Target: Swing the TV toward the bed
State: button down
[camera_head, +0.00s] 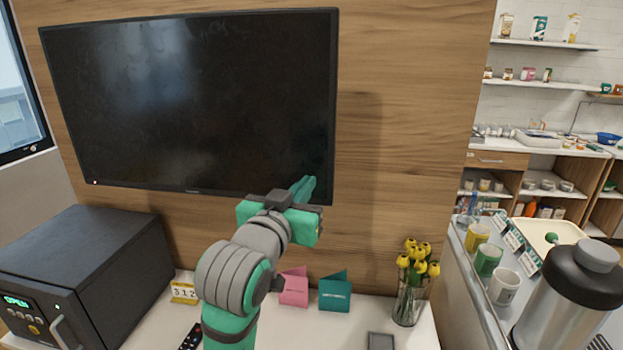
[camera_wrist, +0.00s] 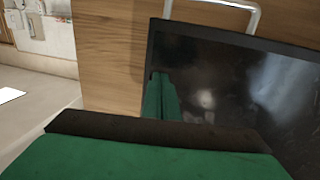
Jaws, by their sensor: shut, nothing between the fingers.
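The TV (camera_head: 190,100) is a large black flat screen in front of a wooden wall panel, with its lower right corner nearest my gripper. My gripper (camera_head: 303,187) is at that corner, its green fingers together and empty, overlapping the screen's lower right edge in the head view. In the wrist view the TV (camera_wrist: 235,85) fills the right side, and my gripper's fingers (camera_wrist: 158,85) lie along its left edge. I cannot tell whether they touch it. No bed is in view.
Below the TV is a white top with a black safe-like box (camera_head: 80,265), a pink card (camera_head: 294,288), a teal card (camera_head: 335,291) and a vase of yellow tulips (camera_head: 411,290). A metal urn (camera_head: 565,300) and cups stand at right. The wood panel right of the TV is clear.

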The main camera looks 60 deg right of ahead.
jog(key=s+a, duration=0.3)
jog(key=a, duration=0.5)
jog(key=shift+s+a, duration=0.15)
jog(key=shift+a, duration=0.1)
jog(key=shift+f, duration=0.1)
